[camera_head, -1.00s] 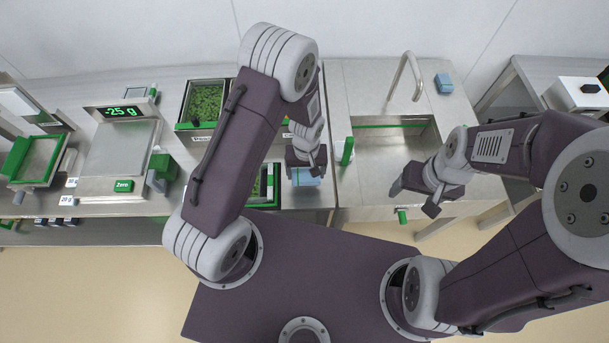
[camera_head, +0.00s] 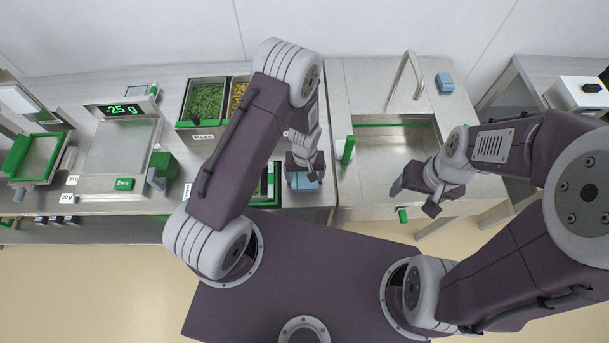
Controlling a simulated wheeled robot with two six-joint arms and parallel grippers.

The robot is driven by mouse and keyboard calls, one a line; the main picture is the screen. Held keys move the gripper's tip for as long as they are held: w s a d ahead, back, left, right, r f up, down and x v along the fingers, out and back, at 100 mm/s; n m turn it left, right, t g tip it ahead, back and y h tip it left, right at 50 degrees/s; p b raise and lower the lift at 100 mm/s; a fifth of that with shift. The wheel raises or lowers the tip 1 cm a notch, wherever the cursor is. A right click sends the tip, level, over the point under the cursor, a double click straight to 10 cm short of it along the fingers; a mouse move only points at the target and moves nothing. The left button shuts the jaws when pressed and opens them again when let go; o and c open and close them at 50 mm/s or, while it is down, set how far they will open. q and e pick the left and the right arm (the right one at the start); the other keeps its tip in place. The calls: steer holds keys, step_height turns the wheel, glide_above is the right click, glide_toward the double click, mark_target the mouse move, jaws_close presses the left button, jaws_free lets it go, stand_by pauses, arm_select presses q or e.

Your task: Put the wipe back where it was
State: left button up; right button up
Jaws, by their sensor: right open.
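A blue wipe (camera_head: 304,183) lies at the front of the counter, just left of the sink, directly below my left gripper (camera_head: 304,172). My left gripper points down over it and hides its back part; I cannot tell whether the fingers hold it. Another blue block-like item (camera_head: 444,83), perhaps a sponge or folded cloth, sits behind the sink to the right of the tap. My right gripper (camera_head: 413,192) is open and empty over the sink's front right edge.
The sink (camera_head: 390,165) with its tap (camera_head: 406,75) is right of the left gripper. Bins of green (camera_head: 205,100) and yellow (camera_head: 238,92) food stand behind my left arm. A scale (camera_head: 120,150) reading -25 g is at left.

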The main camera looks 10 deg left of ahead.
mark_target(305, 177)
arm_select(q)
steer(key=shift+o, duration=0.6)
steer(key=shift+r+p, duration=0.35)
steer(key=shift+r, duration=0.05)
step_height(305, 177, up, 12)
steer(key=s+a+r+m+t, duration=0.1)
steer(key=s+a+r+m, duration=0.2)
steer(key=s+a+r, duration=0.4)
step_height(305, 177, up, 2)
steer(key=shift+s+r, duration=0.25)
steer(key=shift+s, duration=0.55)
